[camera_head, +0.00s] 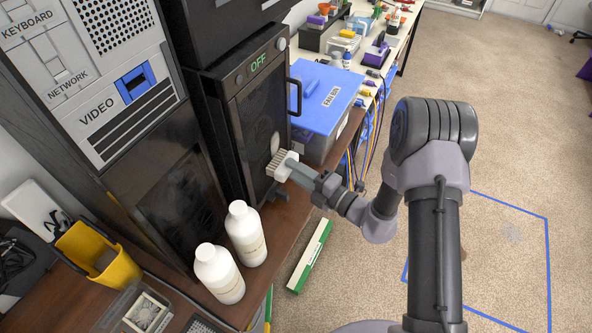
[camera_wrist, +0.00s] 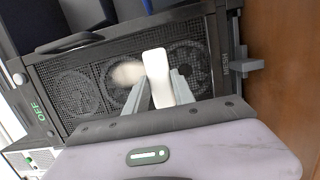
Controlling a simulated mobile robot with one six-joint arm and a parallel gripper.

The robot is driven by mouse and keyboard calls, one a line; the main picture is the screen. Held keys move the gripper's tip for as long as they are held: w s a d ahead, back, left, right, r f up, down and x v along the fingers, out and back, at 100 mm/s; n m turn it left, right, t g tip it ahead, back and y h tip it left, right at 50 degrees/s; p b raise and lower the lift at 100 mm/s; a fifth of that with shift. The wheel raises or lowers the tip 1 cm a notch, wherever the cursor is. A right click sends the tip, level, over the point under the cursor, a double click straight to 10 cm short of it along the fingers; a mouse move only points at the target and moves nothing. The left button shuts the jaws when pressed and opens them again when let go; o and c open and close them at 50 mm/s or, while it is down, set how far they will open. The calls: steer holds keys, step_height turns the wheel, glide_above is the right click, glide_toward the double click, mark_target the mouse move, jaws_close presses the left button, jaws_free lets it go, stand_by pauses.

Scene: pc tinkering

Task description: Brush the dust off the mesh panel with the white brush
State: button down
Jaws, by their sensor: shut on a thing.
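The mesh panel (camera_head: 258,110) is the dark front of a tower with a green OFF display at its top. In the wrist view the mesh panel (camera_wrist: 92,85) lies sideways, with fans behind it. A pale dust patch (camera_head: 275,142) shows on the mesh just above the brush; in the wrist view the dust (camera_wrist: 127,73) is left of the brush. My gripper (camera_head: 290,170) is shut on the white brush (camera_head: 279,160), whose bristle end is close against the panel. The white brush handle (camera_wrist: 156,72) stands between my gripper's fingers (camera_wrist: 160,90). Bristle contact is unclear.
Two white bottles (camera_head: 246,234) stand on the brown desk in front of the tower. A blue-lidded fan bin (camera_head: 325,95) is right behind the panel. A yellow container (camera_head: 98,256) is at left. A dark handle (camera_head: 295,97) juts from the panel's right edge. Open carpet lies right.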

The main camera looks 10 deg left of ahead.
steer(key=shift+r+p, duration=1.75)
steer(key=shift+r, duration=0.45)
step_height(320, 180, up, 5)
steer(key=p, duration=0.4)
steer(key=shift+f, duration=0.1)
steer(key=shift+f+b, duration=1.55)
steer(key=shift+f, duration=0.95)
step_height(320, 180, down, 5)
steer(key=b, duration=0.3)
steer(key=shift+r, duration=0.1)
